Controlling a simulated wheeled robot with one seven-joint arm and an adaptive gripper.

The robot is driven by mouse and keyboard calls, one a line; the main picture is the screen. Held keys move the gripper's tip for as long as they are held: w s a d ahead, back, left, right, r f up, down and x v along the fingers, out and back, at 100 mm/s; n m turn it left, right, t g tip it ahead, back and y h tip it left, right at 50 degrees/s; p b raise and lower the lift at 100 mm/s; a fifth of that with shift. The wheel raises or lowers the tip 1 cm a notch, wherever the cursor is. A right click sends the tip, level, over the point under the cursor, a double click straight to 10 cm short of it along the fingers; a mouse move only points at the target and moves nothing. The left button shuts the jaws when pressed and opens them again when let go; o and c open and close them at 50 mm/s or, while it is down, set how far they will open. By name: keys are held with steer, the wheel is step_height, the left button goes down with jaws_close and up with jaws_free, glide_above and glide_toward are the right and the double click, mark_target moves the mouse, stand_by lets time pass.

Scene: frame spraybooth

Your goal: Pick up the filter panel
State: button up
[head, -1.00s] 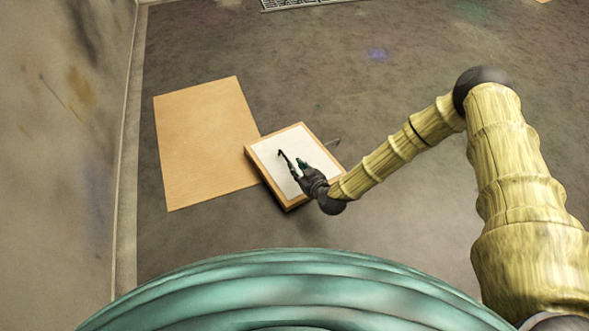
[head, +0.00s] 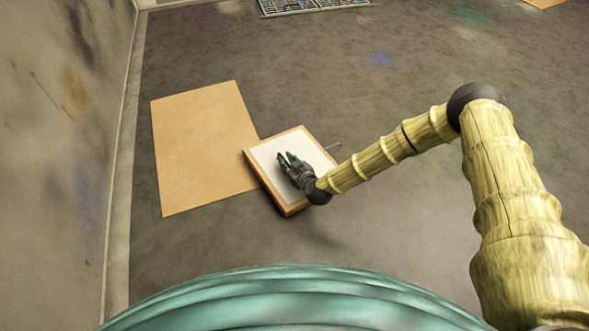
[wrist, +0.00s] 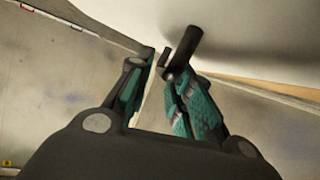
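The filter panel (head: 268,160) is a white square sheet in a pale wooden frame, lying tilted in the picture beside and partly over a cardboard sheet's edge. My gripper (head: 286,158) is over its middle in the head view, with the fingers drawn near each other. In the wrist view, the teal fingers (wrist: 158,65) point at the panel's white face (wrist: 262,28), and a short dark bar (wrist: 185,47) is at the right finger's tip. I cannot tell whether that bar is held or is part of the finger.
The cardboard sheet (head: 197,150) lies flat on the floor left of the panel. A stained wall (head: 60,150) rises at the left. A dark grate (head: 312,5) is at the far edge. The floor (head: 400,220) to the right is clear.

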steer(key=shift+b+x, duration=0.65)
steer(key=shift+x, duration=0.8)
jaws_close()
